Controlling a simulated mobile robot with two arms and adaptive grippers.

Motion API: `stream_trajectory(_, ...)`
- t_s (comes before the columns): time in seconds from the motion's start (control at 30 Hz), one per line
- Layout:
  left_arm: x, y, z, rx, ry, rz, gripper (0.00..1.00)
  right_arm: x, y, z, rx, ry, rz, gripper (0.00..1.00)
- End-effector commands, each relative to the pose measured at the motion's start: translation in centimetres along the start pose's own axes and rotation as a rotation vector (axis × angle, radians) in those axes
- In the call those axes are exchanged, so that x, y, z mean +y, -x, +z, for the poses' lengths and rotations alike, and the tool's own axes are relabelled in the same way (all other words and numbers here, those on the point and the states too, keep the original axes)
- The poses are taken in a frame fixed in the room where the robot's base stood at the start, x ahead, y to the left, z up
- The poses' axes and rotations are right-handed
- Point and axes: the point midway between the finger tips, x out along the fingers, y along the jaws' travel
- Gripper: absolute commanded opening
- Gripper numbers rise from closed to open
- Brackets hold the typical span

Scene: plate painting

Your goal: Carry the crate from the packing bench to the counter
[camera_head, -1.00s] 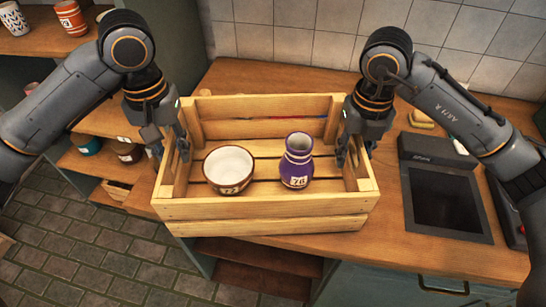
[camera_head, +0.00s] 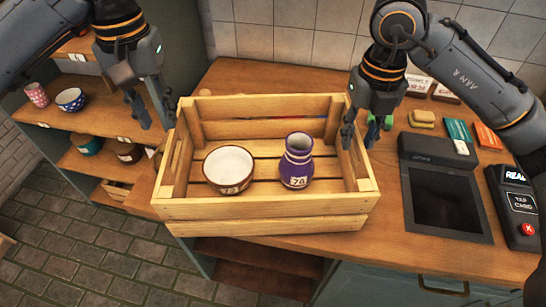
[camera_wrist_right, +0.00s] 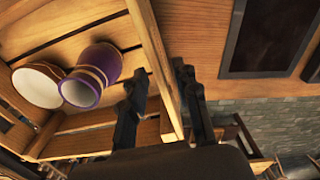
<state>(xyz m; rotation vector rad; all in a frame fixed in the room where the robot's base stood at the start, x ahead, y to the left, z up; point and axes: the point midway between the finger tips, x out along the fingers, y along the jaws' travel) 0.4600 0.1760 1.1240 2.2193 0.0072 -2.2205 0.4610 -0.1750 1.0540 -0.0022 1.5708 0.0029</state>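The wooden slatted crate (camera_head: 262,206) stands on the wooden counter (camera_head: 300,83), its front left corner near the counter's edge. Inside it stand a white bowl with a brown outside (camera_head: 229,167) and a purple vase (camera_head: 297,163) with a number label. My left gripper (camera_head: 155,118) is open, raised above and outside the crate's left end, apart from it. My right gripper (camera_head: 358,143) is at the crate's right end. In the right wrist view its open fingers (camera_wrist_right: 165,105) lie on either side of the crate's end wall (camera_wrist_right: 158,65), with gaps visible.
A dark screen device (camera_head: 446,199) and a card reader (camera_head: 517,205) lie right of the crate. A sponge (camera_head: 422,118) and small cards (camera_head: 457,130) are behind them. Shelves with cups (camera_head: 71,99) stand at left, above a tiled floor (camera_head: 90,240).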

Motion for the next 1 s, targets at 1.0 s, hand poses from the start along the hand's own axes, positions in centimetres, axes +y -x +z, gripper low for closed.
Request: stream_trajectory(1.0, 0.0, 0.0, 0.0, 0.000, 0.000, 0.000, 0.31, 0.0, 6.5, 0.0, 0.001, -0.001, 0.000, 0.31)
